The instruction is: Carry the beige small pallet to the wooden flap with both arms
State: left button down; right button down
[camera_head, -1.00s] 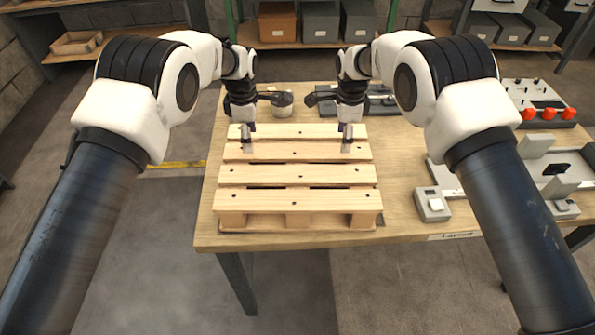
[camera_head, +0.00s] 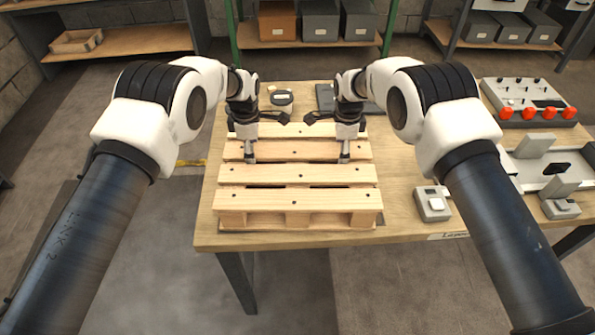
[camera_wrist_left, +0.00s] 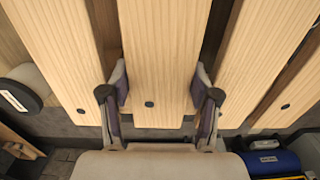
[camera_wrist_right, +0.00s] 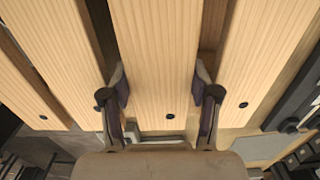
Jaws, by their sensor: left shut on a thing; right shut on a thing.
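The beige small pallet (camera_head: 297,175) lies flat on the wooden table in the head view, its slats running left to right. My left gripper (camera_head: 250,158) is shut on one slat near the pallet's left end. In the left wrist view its fingers (camera_wrist_left: 160,100) straddle that slat (camera_wrist_left: 158,50). My right gripper (camera_head: 344,158) is shut on the same slat near the right end. In the right wrist view its fingers (camera_wrist_right: 160,100) sit on both sides of the slat (camera_wrist_right: 155,45). I cannot identify the wooden flap.
The table (camera_head: 400,190) also holds a small grey device (camera_head: 432,204) right of the pallet, a grey fixture (camera_head: 540,165), and a control box with red knobs (camera_head: 528,100). A dark-topped round container (camera_head: 282,97) stands behind the pallet. Shelves with bins (camera_head: 320,20) are further back.

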pick_arm(q)
jog(key=shift+w+r, duration=0.1)
jog(key=shift+r, duration=0.05)
pick_arm(e)
jog(key=shift+w+r, duration=0.1)
jog(key=shift+r, duration=0.1)
